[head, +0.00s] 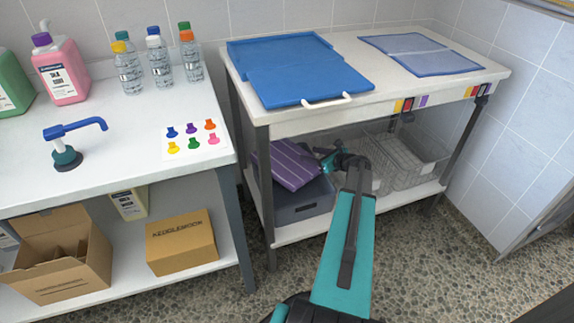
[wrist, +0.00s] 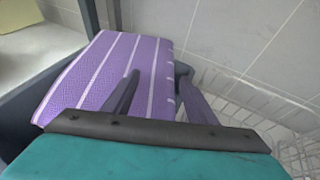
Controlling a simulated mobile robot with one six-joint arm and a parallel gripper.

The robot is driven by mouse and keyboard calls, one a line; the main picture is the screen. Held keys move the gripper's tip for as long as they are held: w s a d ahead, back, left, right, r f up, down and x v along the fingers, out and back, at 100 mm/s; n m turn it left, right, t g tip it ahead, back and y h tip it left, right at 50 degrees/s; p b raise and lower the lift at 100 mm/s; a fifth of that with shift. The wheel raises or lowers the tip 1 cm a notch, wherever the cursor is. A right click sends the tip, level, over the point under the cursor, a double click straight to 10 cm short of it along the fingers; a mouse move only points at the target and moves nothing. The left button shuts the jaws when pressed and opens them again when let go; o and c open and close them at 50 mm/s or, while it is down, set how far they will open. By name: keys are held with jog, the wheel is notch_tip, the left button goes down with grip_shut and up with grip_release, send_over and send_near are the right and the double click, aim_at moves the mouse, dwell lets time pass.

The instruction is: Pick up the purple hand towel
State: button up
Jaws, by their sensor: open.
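The purple hand towel (head: 288,166), with pale stripes, lies tilted on top of a dark grey-blue bin (head: 302,200) on the lower shelf of the right table. In the wrist view the towel (wrist: 100,72) fills the upper left. My gripper (head: 324,154) is at the towel's right side, under the tabletop. In the wrist view its jaws (wrist: 160,78) are apart, with the left finger over the towel and the right finger just past its right edge. I cannot tell whether the fingers touch the towel. Nothing is held.
Wire baskets (head: 408,165) stand right of my gripper on the shelf. A table leg (head: 264,200) stands left of the bin. The left counter (head: 120,130) holds bottles and a pump.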

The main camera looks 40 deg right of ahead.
aim_at(298, 151)
jog(key=shift+w+f, duration=0.15)
jog(key=shift+w, duration=0.2)
jog(key=shift+b+x, duration=1.05)
jog(key=shift+x, duration=1.55)
jog(key=shift+a, duration=0.15)
grip_shut()
